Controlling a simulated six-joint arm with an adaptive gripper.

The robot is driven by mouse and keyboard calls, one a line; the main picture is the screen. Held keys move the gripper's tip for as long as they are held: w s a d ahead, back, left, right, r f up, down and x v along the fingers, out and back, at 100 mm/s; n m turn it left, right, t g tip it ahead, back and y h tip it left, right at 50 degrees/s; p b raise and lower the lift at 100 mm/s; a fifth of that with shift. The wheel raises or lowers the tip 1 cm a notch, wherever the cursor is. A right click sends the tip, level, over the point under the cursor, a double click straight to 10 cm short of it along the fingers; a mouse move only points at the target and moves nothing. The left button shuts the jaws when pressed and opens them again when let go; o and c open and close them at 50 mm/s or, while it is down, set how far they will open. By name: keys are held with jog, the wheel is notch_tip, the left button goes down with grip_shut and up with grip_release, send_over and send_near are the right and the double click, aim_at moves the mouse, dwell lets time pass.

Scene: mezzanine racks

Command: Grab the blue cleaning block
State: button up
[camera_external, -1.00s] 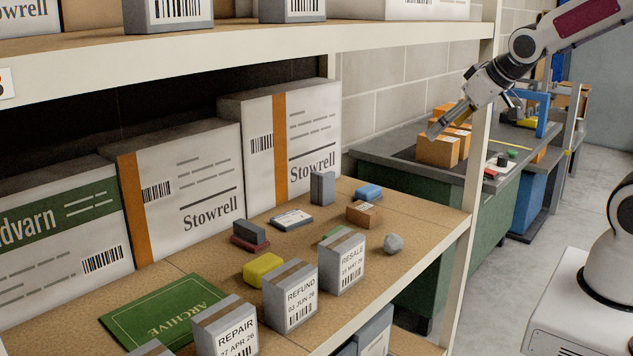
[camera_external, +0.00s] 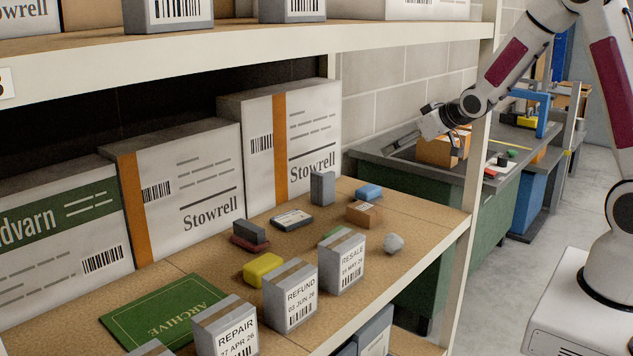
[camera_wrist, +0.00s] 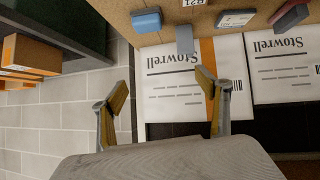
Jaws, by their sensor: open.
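The blue cleaning block (camera_external: 368,192) lies on the tan shelf near its far right end, behind a small cardboard box (camera_external: 364,215). In the wrist view the blue block (camera_wrist: 146,20) is at the top, left of a grey block (camera_wrist: 184,40). My gripper (camera_external: 402,146) is above and to the right of the shelf, beyond the shelf post's left side, apart from the block. Its fingers (camera_wrist: 164,82) are spread with nothing between them in the wrist view.
A grey upright block (camera_external: 322,188) stands left of the blue one. White Stowrell boxes (camera_external: 307,150) line the shelf's back. An upper shelf (camera_external: 250,55) hangs overhead, and a white post (camera_external: 467,230) stands at the right. Labelled boxes (camera_external: 342,262) line the front.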

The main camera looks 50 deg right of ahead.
jog(key=w+d+f+t, duration=0.1)
jog(key=w+d+f, duration=0.2)
jog(key=w+f, duration=0.35)
jog(key=t, duration=0.2)
send_near(373, 190)
jog(key=w, duration=0.1)
jog(key=w+d, duration=0.1)
jog(key=w, duration=0.1)
jog(key=shift+w+d+f+y, duration=0.1)
jog(key=shift+d+f+y, duration=0.15)
jog(key=shift+y, duration=0.15)
jog(key=shift+f, duration=0.45)
jog(key=shift+w, duration=0.15)
jog(key=shift+x, duration=1.2)
jog(key=shift+f, duration=0.1)
jog(key=shift+a+x, duration=0.1)
jog(key=shift+x, duration=0.7)
jog(key=shift+a+x, duration=0.15)
jog(key=shift+x, duration=1.6)
